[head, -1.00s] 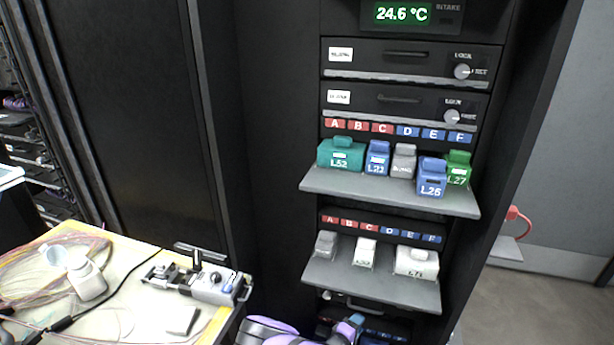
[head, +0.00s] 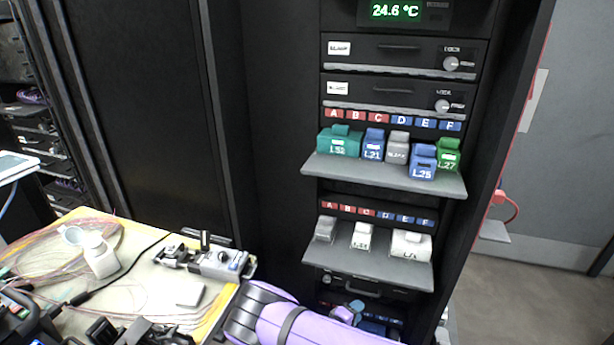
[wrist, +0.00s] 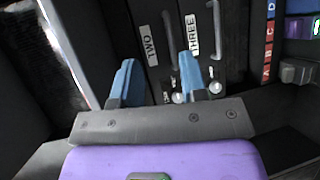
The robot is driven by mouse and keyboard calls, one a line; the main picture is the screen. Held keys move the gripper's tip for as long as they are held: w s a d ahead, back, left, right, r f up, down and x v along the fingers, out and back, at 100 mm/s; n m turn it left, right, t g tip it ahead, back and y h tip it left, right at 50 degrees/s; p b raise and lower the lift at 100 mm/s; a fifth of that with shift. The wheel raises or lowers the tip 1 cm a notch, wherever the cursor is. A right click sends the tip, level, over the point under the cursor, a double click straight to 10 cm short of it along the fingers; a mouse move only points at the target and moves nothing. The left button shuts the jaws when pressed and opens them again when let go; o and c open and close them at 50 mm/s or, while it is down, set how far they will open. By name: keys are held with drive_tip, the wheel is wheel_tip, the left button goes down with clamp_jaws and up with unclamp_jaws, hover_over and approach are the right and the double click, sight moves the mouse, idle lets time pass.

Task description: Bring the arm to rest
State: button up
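My gripper (wrist: 157,72) shows in the wrist view with its two blue fingers apart. Nothing shows between the fingertips. Beyond them are dark drawer fronts labelled TWO (wrist: 149,45) and THREE (wrist: 191,36), turned on their side in this view. In the head view my purple arm (head: 310,326) reaches across the bottom, in front of the lower rack. I cannot make out the gripper clearly in the head view.
The rack has an upper shelf (head: 385,178) and a lower shelf (head: 370,268), both bearing labelled modules. A splicer-like device (head: 215,262), a white bottle (head: 100,256) and loose fibres (head: 50,245) are on the bench at left. Floor at right is clear.

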wheel_tip(320, 180, up, 25)
drive_tip(key=w+d+m+g, duration=0.2)
drive_tip(key=w+m+g, duration=0.1)
drive_tip(key=m+g, duration=0.45)
drive_tip(key=s+d+r+m+g+y, duration=0.1)
drive_tip(key=s+d+r+y, duration=0.15)
drive_tip(key=r, duration=0.85)
drive_tip(key=s+d+r+m+g+y, duration=0.1)
drive_tip(key=s+d+r+g+y, duration=0.15)
drive_tip(key=r, duration=0.75)
drive_tip(key=s+d+r+t+y, duration=0.1)
drive_tip(key=s+d+r+y, duration=0.15)
drive_tip(key=s+r, duration=0.5)
drive_tip(key=s+d+r+t+y, duration=0.15)
drive_tip(key=s+d+r, duration=0.25)
drive_tip(key=s+r, duration=0.4)
drive_tip(key=s+r+t+y, duration=0.1)
drive_tip(key=s+r, duration=0.2)
drive_tip(key=s, duration=0.4)
drive_tip(key=s+r+t+y, duration=0.1)
drive_tip(key=s+r, duration=0.3)
drive_tip(key=s, duration=0.4)
drive_tip(key=shift+s+d+t, duration=0.2)
drive_tip(key=shift+d+t, duration=0.1)
drive_tip(key=shift+t, duration=0.25)
